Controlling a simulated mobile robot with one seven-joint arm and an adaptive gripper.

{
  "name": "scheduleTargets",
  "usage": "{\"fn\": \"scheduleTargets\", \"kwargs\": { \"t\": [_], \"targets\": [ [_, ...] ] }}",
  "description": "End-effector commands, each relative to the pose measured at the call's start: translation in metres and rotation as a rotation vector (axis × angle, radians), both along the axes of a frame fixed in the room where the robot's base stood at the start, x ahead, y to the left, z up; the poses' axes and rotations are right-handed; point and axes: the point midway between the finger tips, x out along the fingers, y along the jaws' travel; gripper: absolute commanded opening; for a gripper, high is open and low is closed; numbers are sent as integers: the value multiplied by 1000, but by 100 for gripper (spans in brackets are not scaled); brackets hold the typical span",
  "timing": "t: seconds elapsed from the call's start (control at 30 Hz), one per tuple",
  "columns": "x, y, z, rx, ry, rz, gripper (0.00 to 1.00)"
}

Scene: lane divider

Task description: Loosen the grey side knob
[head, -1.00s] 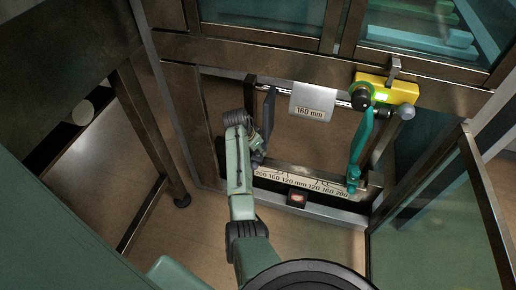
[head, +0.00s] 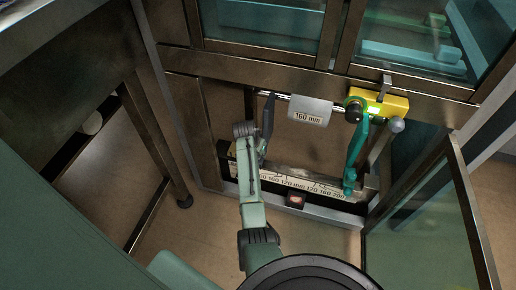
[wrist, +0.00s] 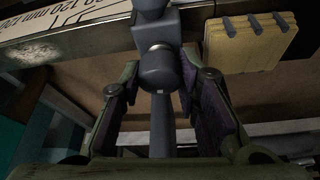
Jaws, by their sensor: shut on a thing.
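The dark grey side knob (wrist: 160,70) is a rounded cap below a grey block in the wrist view, with a grey shaft behind it. My gripper (wrist: 159,75) is shut on the knob, one finger on each side. In the head view the grey divider arm (head: 268,115) hangs from the bar at the left, and my forearm hides the knob and my fingers. A teal divider arm (head: 357,145) hangs at the right. The scale rail (head: 318,187) with millimetre marks runs below, partly covered by my arm.
A "160 mm" plate (head: 310,111) hangs on the bar. A small box with a red face (head: 296,199) is below the rail. A glass door (head: 425,225) stands open at the right.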

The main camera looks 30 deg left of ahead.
Motion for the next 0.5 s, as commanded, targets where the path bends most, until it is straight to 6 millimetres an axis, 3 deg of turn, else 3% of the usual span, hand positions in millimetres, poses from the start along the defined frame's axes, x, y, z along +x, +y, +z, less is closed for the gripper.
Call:
{"fn": "scheduleTargets", "kwargs": {
  "t": [0.5],
  "targets": [
    [0,0,0,-1,1,227,2]
  ]
}}
